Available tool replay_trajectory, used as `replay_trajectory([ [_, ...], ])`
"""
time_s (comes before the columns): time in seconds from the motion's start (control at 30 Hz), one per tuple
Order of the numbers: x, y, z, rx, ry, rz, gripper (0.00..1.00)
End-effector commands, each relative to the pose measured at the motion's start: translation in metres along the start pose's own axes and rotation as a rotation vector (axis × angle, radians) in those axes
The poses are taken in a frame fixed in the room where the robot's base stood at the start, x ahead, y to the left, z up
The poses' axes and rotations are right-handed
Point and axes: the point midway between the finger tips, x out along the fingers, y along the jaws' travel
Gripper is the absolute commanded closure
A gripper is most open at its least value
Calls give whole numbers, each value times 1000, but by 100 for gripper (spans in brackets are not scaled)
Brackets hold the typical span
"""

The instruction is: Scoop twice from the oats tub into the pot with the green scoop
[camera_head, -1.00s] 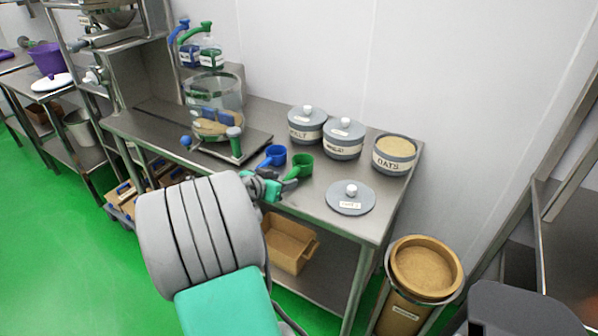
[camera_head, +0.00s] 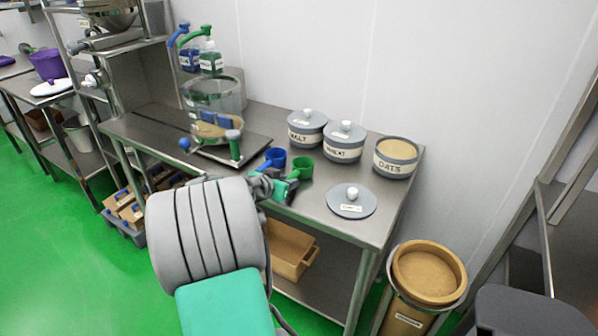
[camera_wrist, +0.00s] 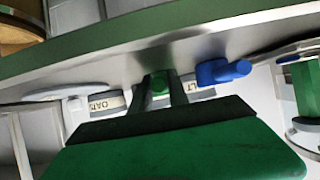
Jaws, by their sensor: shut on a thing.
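The oats tub (camera_head: 396,160) stands open on the steel table at right, full of pale oats. Its grey lid (camera_head: 351,201) lies flat in front of it. The green scoop (camera_head: 303,166) sits near the table's front edge. My gripper (camera_head: 291,184) is shut on its handle; in the wrist view the handle's green end (camera_wrist: 159,84) shows between the fingers. The scoop appears to be still at the table top; any gap below is hidden. A large clear pot (camera_head: 213,92) stands on the left of the table.
A blue scoop (camera_head: 275,156) stands just left of the green one. Lidded malt (camera_head: 307,129) and wheat (camera_head: 344,142) tubs stand behind, by the wall. A brown bin (camera_head: 428,273) stands on the floor at right. The table between scoop and oats lid is clear.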

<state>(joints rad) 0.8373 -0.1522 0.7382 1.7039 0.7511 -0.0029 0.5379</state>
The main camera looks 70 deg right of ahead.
Motion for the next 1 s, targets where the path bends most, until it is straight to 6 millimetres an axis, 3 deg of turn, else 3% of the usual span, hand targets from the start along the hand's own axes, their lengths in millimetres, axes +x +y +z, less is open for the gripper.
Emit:
replay_trajectory([
  [0.17,0,0,0,0,0,0,99],
  [0.53,-1,0,-2,0,0,0,100],
  [1.0,-22,0,-40,1,1,0,100],
])
